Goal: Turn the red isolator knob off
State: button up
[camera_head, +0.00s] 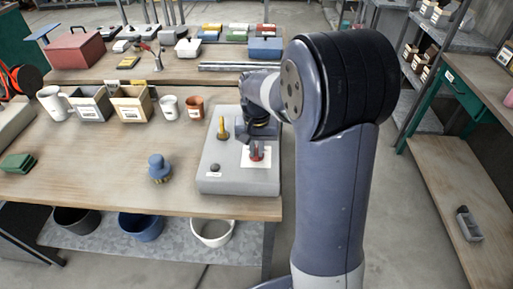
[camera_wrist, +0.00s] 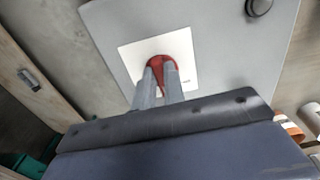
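The red isolator knob (camera_head: 257,154) sits on a white square plate (camera_head: 247,161) on a grey panel box (camera_head: 225,181) at the right end of the workbench. In the wrist view the knob (camera_wrist: 175,47) shows its rounded red top beyond my fingertips on the white plate (camera_wrist: 131,57). My gripper (camera_head: 257,145) points down at the knob. Its two fingers (camera_wrist: 159,75) stand close together, one on each side of the knob's red grip, with red showing between them. The lower part of the grip is hidden by the fingers.
A yellow upright handle (camera_head: 221,128) and a small black knob (camera_head: 214,168) are on the same box. A blue knobbed object (camera_head: 158,168) stands left of it. Cups and bins line the back of the bench.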

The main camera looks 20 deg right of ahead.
grip_shut()
jog(key=shift+n, duration=0.4)
jog(key=n, duration=0.3)
jog(key=shift+d, duration=0.15)
jog(key=shift+d+n, duration=0.1)
jog(key=shift+n, duration=1.9)
jog(key=o, duration=0.6)
grip_release()
jog(key=shift+c, duration=0.2)
